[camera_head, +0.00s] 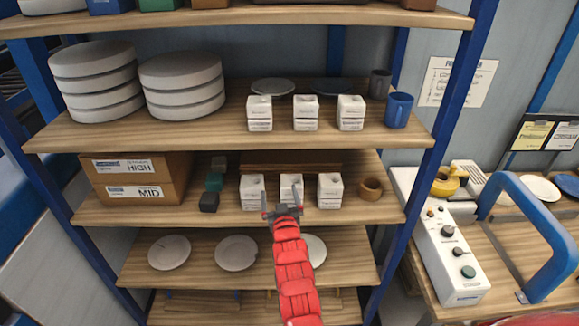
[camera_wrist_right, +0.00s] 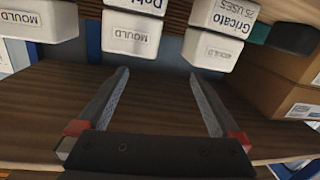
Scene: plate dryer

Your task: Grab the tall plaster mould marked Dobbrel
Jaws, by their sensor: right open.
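A white two-tier plaster mould marked "Dobbrel" (camera_wrist_right: 132,36) shows upside down at the top of the right wrist view, its upper label partly cut off. It seems to be the middle mould (camera_head: 291,182) on the middle shelf in the head view, where its label is too small to read. My right gripper (camera_head: 282,197) is open and empty just in front of it. My left gripper is not in view.
Similar moulds stand close on both sides, left (camera_head: 252,192) and right (camera_head: 330,190). More moulds (camera_head: 305,113) stand on the shelf above. A brown ring (camera_head: 370,189) sits right, and cardboard boxes (camera_head: 137,178) sit left. The shelf in front of the moulds is bare (camera_wrist_right: 160,105).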

